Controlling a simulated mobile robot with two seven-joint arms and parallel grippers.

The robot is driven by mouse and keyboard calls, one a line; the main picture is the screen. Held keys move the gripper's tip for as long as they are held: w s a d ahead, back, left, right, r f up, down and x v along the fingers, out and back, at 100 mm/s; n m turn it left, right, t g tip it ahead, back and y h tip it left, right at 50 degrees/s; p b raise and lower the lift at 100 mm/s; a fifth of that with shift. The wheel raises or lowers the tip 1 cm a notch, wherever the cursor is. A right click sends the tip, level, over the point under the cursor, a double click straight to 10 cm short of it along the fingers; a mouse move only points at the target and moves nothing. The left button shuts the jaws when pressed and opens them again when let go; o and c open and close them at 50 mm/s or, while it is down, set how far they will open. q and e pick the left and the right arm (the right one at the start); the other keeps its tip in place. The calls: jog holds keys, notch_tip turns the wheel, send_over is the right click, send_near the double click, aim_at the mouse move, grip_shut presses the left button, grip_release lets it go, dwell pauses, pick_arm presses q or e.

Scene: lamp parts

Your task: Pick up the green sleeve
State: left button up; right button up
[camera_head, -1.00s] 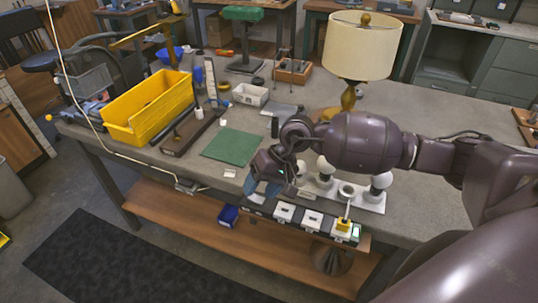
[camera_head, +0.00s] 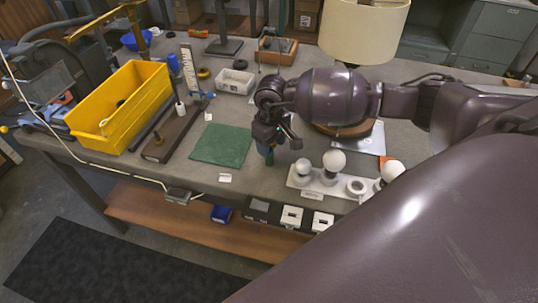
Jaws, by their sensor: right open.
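My right gripper (camera_head: 267,147) points down over the grey workbench (camera_head: 245,187), just right of the green mat (camera_head: 222,145). Its jaws are open, with bluish fingertips. A small green piece, which looks like the lower part of the green sleeve (camera_head: 270,158), shows at the fingertips. The gripper hides the rest of it, and I cannot tell whether the fingers touch it. My left gripper is out of view.
A white bulb holder (camera_head: 327,188) with round bulbs stands close to the right of the gripper. A lamp with a cream shade (camera_head: 362,30) stands behind my right arm. A yellow bin (camera_head: 120,105) is at left, beside a dark wooden strip (camera_head: 172,132).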

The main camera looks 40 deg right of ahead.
jog(key=shift+w+a+f+p, duration=0.1)
jog(key=shift+f+p, duration=0.05)
jog(key=shift+f, duration=1.35)
jog(key=shift+w+a+f+p, duration=0.1)
jog(key=shift+f+p, duration=0.05)
jog(key=shift+f, duration=1.3)
jog(key=c, duration=1)
